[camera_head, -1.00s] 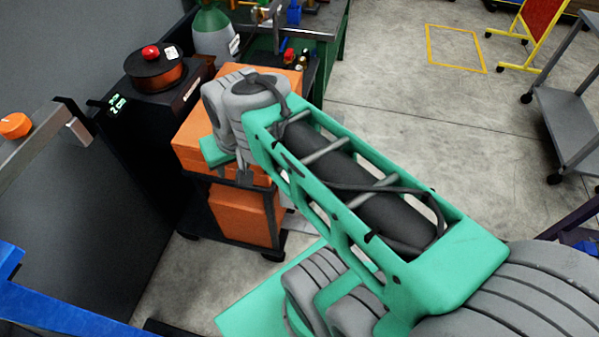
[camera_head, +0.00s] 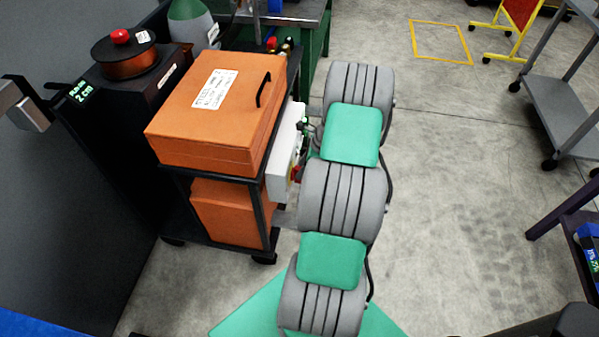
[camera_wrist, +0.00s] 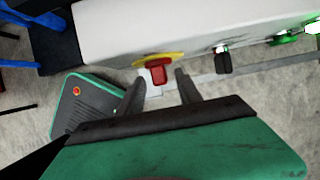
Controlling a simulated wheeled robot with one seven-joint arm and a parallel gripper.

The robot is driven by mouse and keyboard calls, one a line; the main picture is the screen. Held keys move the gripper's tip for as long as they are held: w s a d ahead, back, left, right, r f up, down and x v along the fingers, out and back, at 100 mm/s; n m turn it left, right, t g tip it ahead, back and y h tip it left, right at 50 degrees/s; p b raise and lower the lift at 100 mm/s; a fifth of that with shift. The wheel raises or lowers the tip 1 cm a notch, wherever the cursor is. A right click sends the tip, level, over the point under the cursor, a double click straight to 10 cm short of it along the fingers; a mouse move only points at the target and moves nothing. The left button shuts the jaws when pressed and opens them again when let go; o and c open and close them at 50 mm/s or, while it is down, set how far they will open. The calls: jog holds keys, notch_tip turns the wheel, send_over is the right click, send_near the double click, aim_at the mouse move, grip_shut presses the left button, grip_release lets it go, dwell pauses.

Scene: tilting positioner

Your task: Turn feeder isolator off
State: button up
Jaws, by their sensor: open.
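The feeder isolator is a red handle (camera_wrist: 158,73) on a yellow plate (camera_wrist: 172,58), mounted on the face of a white box (camera_wrist: 130,30) in the wrist view. My gripper (camera_wrist: 160,76) is open, with one dark finger on each side of the red handle. I see no clear contact between the fingers and the handle. My arm hides most of the box front there, and my gripper cannot be made out.
A black knob (camera_wrist: 223,60) and a green-ringed button (camera_wrist: 284,39) sit to the right of the isolator on the same box. An orange case (camera_head: 215,110) lies on the black cart (camera_head: 258,215). Open concrete floor lies right of my arm.

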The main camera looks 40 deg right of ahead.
jog(key=shift+x, duration=1.55)
jog(key=shift+c, duration=0.3)
grip_shut()
